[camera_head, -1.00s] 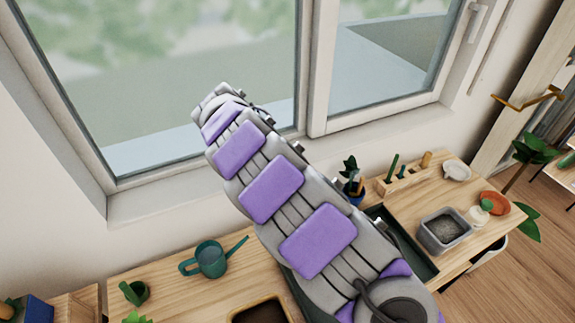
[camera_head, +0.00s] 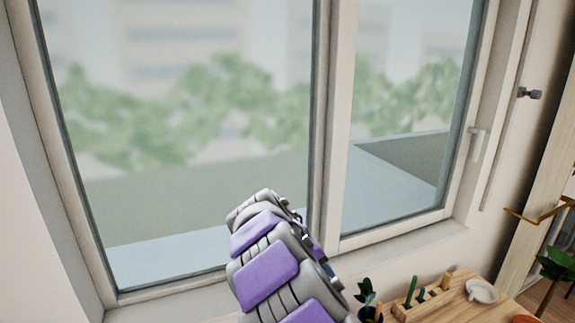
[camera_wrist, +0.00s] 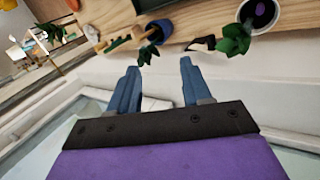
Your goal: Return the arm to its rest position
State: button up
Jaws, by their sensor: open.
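My arm with purple pads rises from the bottom of the head view in front of the window (camera_head: 190,90). Its far end hides whatever lies directly behind it, and the gripper's fingers do not show there. In the wrist view my gripper (camera_wrist: 158,70) has two blue fingers, well apart, with nothing between them. Past the fingertips are the wall and the edge of the wooden table (camera_wrist: 195,22). The fingers appear clear of the plants and table.
A blue pot with a plant (camera_wrist: 157,30) stands on the table beside a wooden tool holder (camera_wrist: 118,42). Another potted plant (camera_wrist: 259,14) is at the upper right of the wrist view. In the head view, a white dish (camera_head: 482,291) sits near the lower right, beside the holder.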

jog(key=s+d+r+m+g+y, duration=0.1)
jog(key=s+d+r+m, duration=0.15)
jog(key=s+d, duration=0.5)
jog(key=s+d+r+m+g+y, duration=0.1)
jog(key=s+d+r, duration=0.25)
jog(key=s, duration=0.75)
jog(key=s+a+f+y, duration=0.2)
jog(key=s+f, duration=0.1)
jog(key=s, duration=0.8)
jog(key=s+a+f+g+y, duration=0.1)
jog(key=s+f, duration=0.3)
jog(key=s, duration=0.6)
jog(key=shift+s+a+n+y, duration=0.45)
jog(key=shift+a+y, duration=0.15)
jog(key=shift+a, duration=0.15)
jog(key=shift+w+f, duration=0.1)
